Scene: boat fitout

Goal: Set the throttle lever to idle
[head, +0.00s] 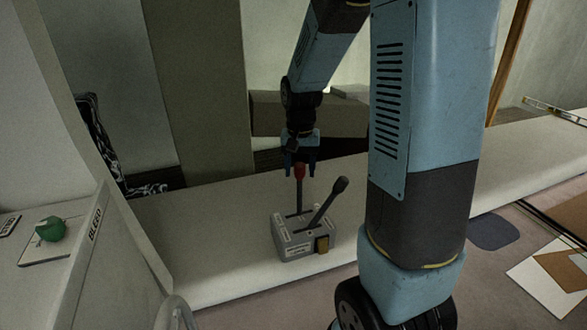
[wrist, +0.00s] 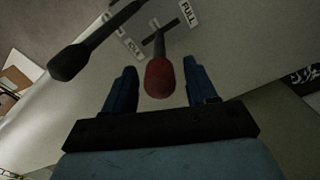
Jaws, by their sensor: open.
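A grey control box (head: 287,236) stands on the pale bench, with two levers rising from slots in its top. One lever has a red knob (head: 299,172) and a dark stem; the red knob also shows in the wrist view (wrist: 159,78). The other, a black-knobbed lever (head: 331,198), leans right in the head view. In the wrist view a FULL label (wrist: 188,14) is beside the red-knobbed lever's slot. My gripper (head: 300,168) is open above the box. Its fingers (wrist: 159,70) are on either side of the red knob, apparently with gaps.
The bench top (head: 205,245) around the box is clear. A panel marked BLEED (head: 97,214) and a green knob (head: 50,229) are at left. A dark gap runs behind the bench.

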